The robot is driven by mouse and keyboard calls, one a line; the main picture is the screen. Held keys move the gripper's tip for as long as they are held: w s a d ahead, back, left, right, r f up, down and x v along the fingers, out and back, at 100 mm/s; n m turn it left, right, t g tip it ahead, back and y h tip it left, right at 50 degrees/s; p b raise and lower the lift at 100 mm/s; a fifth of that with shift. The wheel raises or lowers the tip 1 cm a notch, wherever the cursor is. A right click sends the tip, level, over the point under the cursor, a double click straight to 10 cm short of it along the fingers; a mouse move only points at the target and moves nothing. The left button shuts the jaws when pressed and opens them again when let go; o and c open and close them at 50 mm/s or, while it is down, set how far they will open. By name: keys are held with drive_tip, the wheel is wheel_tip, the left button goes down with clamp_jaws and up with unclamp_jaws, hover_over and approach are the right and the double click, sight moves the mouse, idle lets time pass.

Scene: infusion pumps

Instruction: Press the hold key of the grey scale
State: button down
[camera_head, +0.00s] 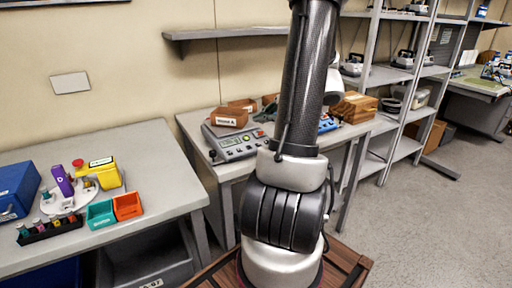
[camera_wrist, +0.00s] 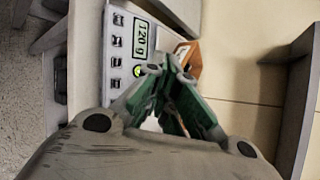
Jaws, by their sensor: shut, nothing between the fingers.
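In the wrist view the scale's panel (camera_wrist: 128,52) shows sideways, with a display (camera_wrist: 142,38) reading 120 g. A column of small keys (camera_wrist: 116,41) runs beside the display, and a round yellow-green key (camera_wrist: 138,71) lies near the fingertips. The key labels are too small to read. My gripper (camera_wrist: 165,66) is shut and empty, its tips over the panel's edge by the brown block. Contact cannot be told.
A wall shelf (camera_head: 225,33) hangs above the scale. A wooden box (camera_head: 352,107) and other items stand right of my arm. The left table (camera_head: 160,160) holds a blue box (camera_head: 17,188), a yellow device (camera_head: 103,172) and small bins (camera_head: 127,206). Open floor lies at right.

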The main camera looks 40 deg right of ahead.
drive_tip(key=shift+w+d+f, duration=0.1)
drive_tip(key=shift+w+f, duration=0.3)
drive_tip(key=shift+f, duration=1.05)
drive_tip(key=shift+w+d+f, duration=0.1)
drive_tip(key=shift+w+f, duration=0.25)
drive_tip(key=shift+f, duration=1.05)
drive_tip(key=shift+w+d+f, duration=0.1)
drive_tip(key=shift+w+f, duration=0.3)
drive_tip(key=shift+f, duration=1.05)
drive_tip(key=shift+w+f, duration=0.1)
drive_tip(key=shift+f, duration=0.25)
drive_tip(key=shift+f, duration=0.3)
drive_tip(key=shift+r, duration=0.7)
drive_tip(key=shift+s+a+r, duration=0.1)
drive_tip(key=shift+s+r, duration=0.15)
drive_tip(key=shift+r, duration=0.55)
drive_tip(key=shift+s+a+r, duration=0.1)
drive_tip(key=shift+s+r, duration=0.2)
drive_tip(key=shift+r, duration=0.55)
drive_tip(key=shift+s+r, duration=0.25)
drive_tip(key=shift+r, duration=0.55)
